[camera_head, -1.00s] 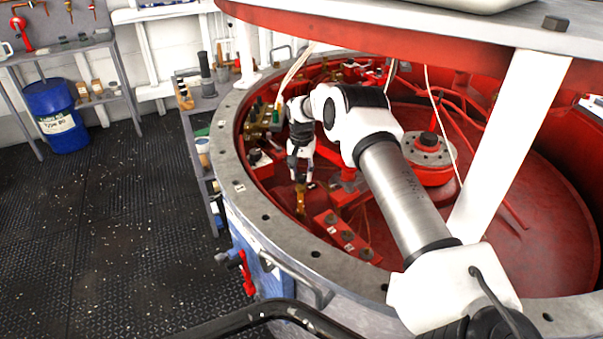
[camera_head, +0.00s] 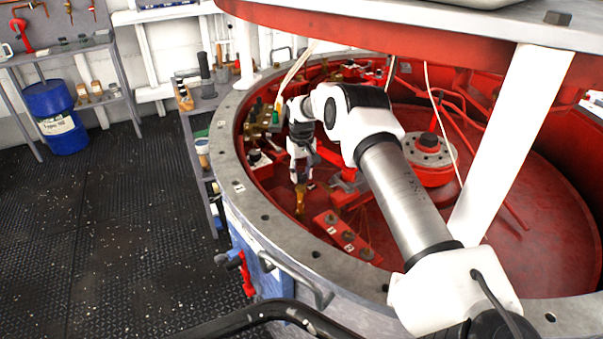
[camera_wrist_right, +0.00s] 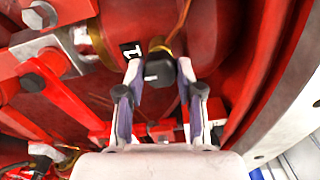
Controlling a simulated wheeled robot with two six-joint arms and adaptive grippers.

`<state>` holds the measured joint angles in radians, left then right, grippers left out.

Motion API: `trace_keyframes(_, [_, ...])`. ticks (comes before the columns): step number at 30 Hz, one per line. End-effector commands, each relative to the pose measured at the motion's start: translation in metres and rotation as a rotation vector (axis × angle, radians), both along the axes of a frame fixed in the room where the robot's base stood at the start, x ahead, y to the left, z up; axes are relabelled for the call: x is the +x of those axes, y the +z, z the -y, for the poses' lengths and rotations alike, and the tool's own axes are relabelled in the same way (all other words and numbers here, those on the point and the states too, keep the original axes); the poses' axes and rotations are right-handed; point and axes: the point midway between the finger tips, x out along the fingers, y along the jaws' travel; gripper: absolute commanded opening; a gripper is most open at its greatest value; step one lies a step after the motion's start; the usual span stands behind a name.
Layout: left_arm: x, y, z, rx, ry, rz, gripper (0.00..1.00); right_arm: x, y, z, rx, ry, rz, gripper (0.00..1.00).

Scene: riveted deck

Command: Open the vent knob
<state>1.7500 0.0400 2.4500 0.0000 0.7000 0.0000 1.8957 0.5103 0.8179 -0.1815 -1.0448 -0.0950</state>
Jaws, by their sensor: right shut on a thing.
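My right gripper (camera_head: 300,180) reaches down inside the red round housing, over a small brass fitting (camera_head: 300,200) near the inner wall. In the right wrist view, its two fingers (camera_wrist_right: 160,75) are closed on a dark, blocky knob (camera_wrist_right: 159,70) with a small white mark on its face. The knob sits at the end of a brass stem, beside a black tag marked 1 (camera_wrist_right: 131,50). In the head view the knob is hidden by the gripper. My left gripper is not in view.
The housing's grey bolted rim (camera_head: 262,218) and a white post (camera_head: 505,140) stand close to my right arm. A red block with several bolts (camera_head: 346,237) lies just right of the gripper. Red bars and bolts (camera_wrist_right: 45,60) crowd the wrist view's left side.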

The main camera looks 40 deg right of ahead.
Motion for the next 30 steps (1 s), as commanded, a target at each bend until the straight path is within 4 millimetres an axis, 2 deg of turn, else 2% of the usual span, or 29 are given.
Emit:
trace_keyframes(13, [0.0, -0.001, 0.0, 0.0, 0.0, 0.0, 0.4, -0.002, -0.004, -0.001, 0.004, 0.01, -0.008, 0.01])
trace_keyframes(14, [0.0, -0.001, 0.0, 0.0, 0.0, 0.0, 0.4, -0.002, -0.004, -0.001, 0.004, 0.01, -0.008, 0.47])
trace_keyframes(15, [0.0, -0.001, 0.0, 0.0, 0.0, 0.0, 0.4, -0.002, -0.004, -0.001, 0.003, 0.01, -0.007, 0.61])
trace_keyframes(25, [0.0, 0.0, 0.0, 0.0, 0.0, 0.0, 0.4, -0.001, 0.001, 0.0, 0.002, 0.009, -0.003, 0.62])
trace_keyframes(30, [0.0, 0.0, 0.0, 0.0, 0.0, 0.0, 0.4, 0.0, 0.025, -0.001, 0.002, 0.009, 0.0, 0.62])
